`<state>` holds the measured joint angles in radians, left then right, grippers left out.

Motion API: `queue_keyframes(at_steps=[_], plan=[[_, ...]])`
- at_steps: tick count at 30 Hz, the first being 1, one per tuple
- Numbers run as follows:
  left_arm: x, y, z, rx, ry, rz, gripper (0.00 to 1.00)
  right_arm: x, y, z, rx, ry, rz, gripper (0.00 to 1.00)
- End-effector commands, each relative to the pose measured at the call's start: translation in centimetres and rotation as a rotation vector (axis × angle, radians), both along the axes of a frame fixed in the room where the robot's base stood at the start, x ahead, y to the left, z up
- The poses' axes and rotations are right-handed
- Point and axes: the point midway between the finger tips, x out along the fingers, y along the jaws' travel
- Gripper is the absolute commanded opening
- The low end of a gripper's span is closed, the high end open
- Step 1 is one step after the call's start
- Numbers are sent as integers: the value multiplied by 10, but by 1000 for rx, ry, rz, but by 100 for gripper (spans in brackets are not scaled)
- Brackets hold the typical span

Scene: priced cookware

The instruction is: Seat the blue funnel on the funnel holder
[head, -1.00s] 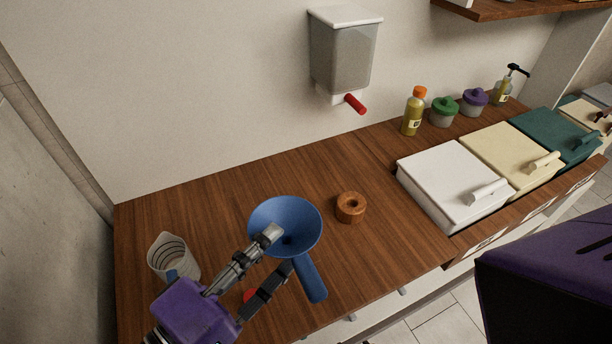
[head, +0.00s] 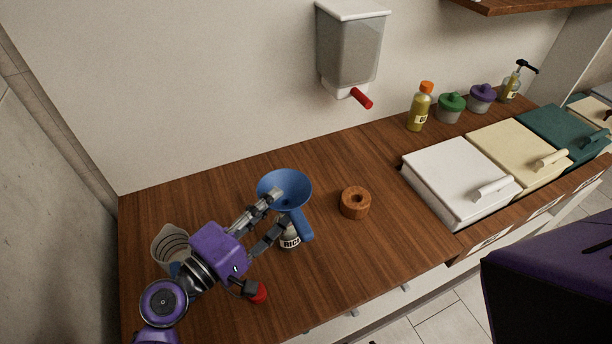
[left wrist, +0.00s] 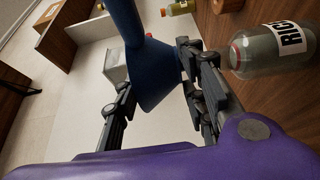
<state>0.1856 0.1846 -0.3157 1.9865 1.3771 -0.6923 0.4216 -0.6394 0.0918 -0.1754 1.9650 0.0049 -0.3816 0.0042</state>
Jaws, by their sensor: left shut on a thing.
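The blue funnel (head: 286,184) is in my left gripper (head: 277,211), wide mouth up and spout down, over the left part of the counter. The fingers are shut on its cone. In the left wrist view the funnel (left wrist: 155,78) sits between the two fingers of my left gripper (left wrist: 155,70). The funnel holder looks to be the brown wooden ring (head: 355,203) with a round hole, standing empty on the counter to the right of the funnel, apart from it. My right gripper is not in view.
A measuring cup (head: 170,243) and a red object (head: 258,293) are near my left arm. A white lidded bin (head: 458,180) is right of the ring. A dispenser (head: 350,50) hangs behind.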

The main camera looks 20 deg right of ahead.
Motion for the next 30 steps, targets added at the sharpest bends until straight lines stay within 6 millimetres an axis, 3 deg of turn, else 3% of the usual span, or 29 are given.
queue_keyframes(at_steps=[4, 9, 24, 25, 28, 30], plan=[[13, -4, -16, -2, 2, 0, 13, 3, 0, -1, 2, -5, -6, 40], [11, -3, -35, -1, 0, 1, 13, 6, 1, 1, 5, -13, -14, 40], [10, -2, -47, 0, 1, 0, 13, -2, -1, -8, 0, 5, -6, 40], [10, -2, -46, 1, 0, 0, 41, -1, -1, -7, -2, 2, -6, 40], [10, -2, -44, 1, -2, 0, 54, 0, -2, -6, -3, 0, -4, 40], [10, -2, -44, 1, -2, 0, 57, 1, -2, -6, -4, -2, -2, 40]])
